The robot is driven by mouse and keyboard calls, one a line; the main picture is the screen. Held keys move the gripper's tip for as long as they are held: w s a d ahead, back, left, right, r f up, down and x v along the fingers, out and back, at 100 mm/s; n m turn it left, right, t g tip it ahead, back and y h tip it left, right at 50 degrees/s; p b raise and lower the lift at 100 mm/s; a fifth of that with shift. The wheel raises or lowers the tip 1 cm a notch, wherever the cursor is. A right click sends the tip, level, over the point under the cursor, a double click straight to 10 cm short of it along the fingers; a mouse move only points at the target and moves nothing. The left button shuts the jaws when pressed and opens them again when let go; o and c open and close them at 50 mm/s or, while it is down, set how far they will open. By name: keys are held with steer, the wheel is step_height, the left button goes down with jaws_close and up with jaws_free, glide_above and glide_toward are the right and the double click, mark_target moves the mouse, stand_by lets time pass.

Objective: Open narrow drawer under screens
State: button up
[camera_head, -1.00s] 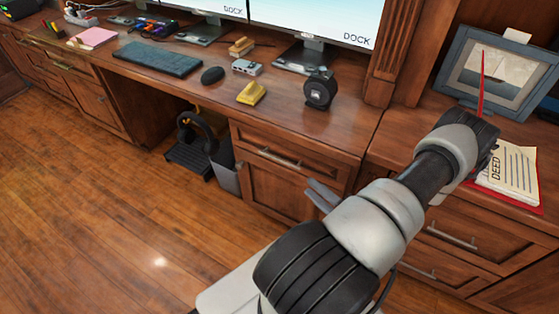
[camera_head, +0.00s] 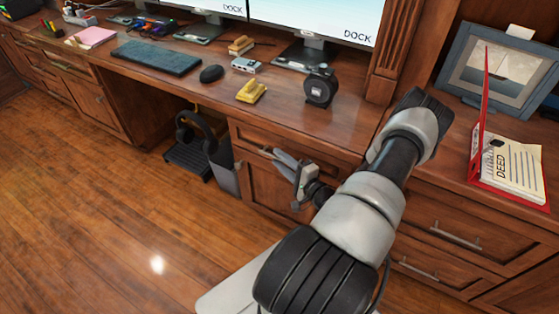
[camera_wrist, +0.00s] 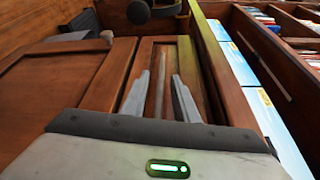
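The narrow drawer (camera_head: 246,136) is the slim wood front below the desk top under the screens, and it looks closed. It also shows in the wrist view (camera_wrist: 172,54), where its metal bar handle (camera_wrist: 160,84) runs up the middle. My gripper (camera_head: 276,158) is at this drawer front in the head view and hides most of the handle. In the wrist view my gripper (camera_wrist: 160,92) is open, with one finger on each side of the handle. I cannot tell whether either finger touches it.
A cabinet door (camera_head: 268,192) lies below the drawer. The floor (camera_head: 110,190) at left is clear.

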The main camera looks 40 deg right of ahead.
steer(key=shift+w, duration=0.3)
jaws_close()
stand_by(1.3)
